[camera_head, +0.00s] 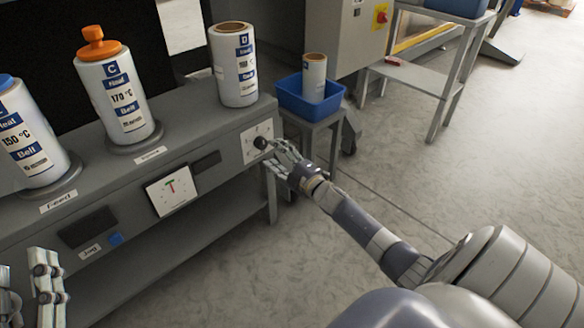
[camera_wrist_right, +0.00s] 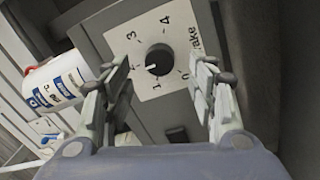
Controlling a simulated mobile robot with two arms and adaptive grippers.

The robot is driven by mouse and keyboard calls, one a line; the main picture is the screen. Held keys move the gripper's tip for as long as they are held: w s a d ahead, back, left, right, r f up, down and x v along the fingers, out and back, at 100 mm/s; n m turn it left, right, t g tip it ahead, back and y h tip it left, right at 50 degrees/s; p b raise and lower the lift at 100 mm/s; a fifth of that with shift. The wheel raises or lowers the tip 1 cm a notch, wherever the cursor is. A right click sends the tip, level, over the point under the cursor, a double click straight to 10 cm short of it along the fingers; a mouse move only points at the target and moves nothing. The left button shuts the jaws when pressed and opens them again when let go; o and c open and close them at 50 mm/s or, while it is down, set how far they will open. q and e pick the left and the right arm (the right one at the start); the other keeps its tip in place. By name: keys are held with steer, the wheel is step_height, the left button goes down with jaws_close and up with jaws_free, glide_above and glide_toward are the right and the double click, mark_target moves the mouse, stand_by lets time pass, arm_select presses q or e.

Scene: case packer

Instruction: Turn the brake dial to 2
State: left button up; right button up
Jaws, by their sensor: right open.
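The brake dial (camera_head: 260,142) is a round black knob on a white scale plate at the right end of the grey machine front. In the right wrist view the knob (camera_wrist_right: 160,60) has a white pointer aimed left, between the 1 and the 3; the mark there is hidden behind a finger. My right gripper (camera_head: 278,157) is open, close in front of the dial. In its wrist view the fingers (camera_wrist_right: 163,85) stand apart on either side of the knob, with no visible contact. My left gripper (camera_head: 40,285) is partly cut off at the bottom left.
Labelled rolls, including roll C (camera_head: 122,98) with an orange cap and roll D (camera_head: 234,68), stand on the machine top. A blue bin (camera_head: 309,104) holding a roll sits on a grey stand right of the dial. The floor (camera_head: 440,185) at right is clear.

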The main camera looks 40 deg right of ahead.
steer(key=s, duration=0.8)
steer(key=shift+d+f, duration=0.15)
steer(key=shift+d, duration=0.05)
steer(key=shift+a, duration=0.1)
